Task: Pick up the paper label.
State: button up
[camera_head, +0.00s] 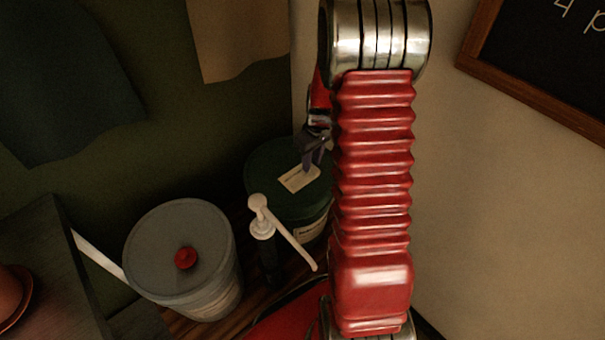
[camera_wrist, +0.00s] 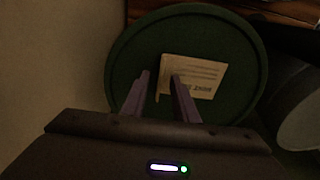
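The paper label (camera_head: 299,179) is a small cream rectangle on the dark green lid of a bucket (camera_head: 272,166). In the wrist view the label (camera_wrist: 205,72) has printed lines and lies on the round green lid (camera_wrist: 135,55). My gripper (camera_head: 307,166) points down over the label's far right part in the head view. In the wrist view my gripper (camera_wrist: 160,76) has its two fingers apart, with the label's left edge between them and the right finger over part of the label. I cannot tell whether the fingertips touch it.
A grey bucket (camera_head: 150,250) with a red knob (camera_head: 186,258) on its lid stands at the left. A white pump (camera_head: 262,217) with a long spout stands just in front of the green bucket. A wall (camera_head: 510,200) rises at the right, with a framed chalkboard (camera_head: 560,60).

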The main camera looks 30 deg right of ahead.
dwell(0.3)
grip_shut()
dwell(0.3)
